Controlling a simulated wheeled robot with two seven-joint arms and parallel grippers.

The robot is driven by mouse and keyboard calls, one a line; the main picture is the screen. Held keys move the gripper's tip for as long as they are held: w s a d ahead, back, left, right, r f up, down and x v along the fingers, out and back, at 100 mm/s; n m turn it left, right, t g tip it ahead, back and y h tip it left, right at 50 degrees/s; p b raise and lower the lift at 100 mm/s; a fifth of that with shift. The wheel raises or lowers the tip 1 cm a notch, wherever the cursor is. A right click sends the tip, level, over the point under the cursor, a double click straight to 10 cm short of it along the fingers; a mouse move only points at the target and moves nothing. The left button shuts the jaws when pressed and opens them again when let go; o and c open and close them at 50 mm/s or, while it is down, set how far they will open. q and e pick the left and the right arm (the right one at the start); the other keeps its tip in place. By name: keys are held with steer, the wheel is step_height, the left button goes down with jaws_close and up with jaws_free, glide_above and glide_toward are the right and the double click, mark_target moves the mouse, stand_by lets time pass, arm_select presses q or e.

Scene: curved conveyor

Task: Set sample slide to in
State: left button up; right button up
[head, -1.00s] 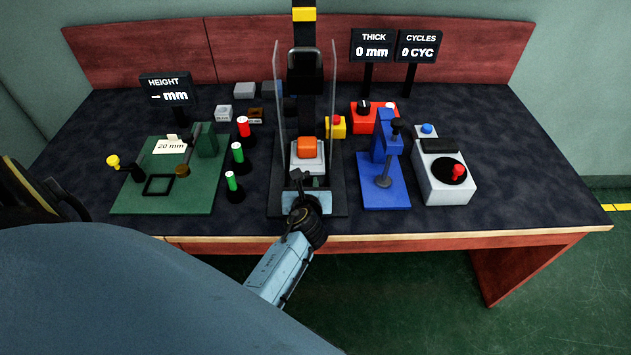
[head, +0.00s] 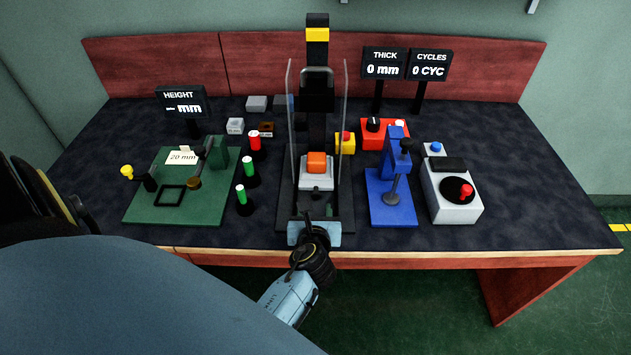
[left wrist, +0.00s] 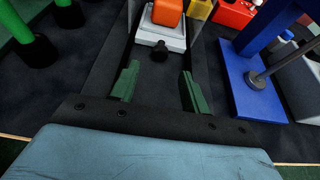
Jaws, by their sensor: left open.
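The sample slide is a pale grey carriage (head: 316,182) with an orange block (head: 316,162) on it, on the dark base of the tall press between two clear side guards. In the left wrist view the grey carriage (left wrist: 161,36) lies ahead, with a black knob (left wrist: 159,50) on its near side. My left gripper (head: 315,213) is at the front end of the press base, in line with the slide. In the left wrist view its green fingers (left wrist: 158,78) are spread and empty, and the knob is beyond their tips, roughly centred. My right gripper is not in view.
A green gauge plate (head: 140,211) and several red- and green-topped posts stand left of the press. A blue stand (head: 391,210) and a grey box with a red-handled crank (head: 453,205) stand right. A yellow box with a red button (head: 345,144) is beside the press.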

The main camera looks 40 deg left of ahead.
arm_select(q)
steer(key=v, duration=0.6)
steer(key=shift+r+p, duration=0.1)
steer(key=shift+p, duration=0.3)
steer(key=shift+s+d+r, duration=0.1)
steer(key=shift+s+d, duration=0.1)
steer(key=shift+s, duration=0.1)
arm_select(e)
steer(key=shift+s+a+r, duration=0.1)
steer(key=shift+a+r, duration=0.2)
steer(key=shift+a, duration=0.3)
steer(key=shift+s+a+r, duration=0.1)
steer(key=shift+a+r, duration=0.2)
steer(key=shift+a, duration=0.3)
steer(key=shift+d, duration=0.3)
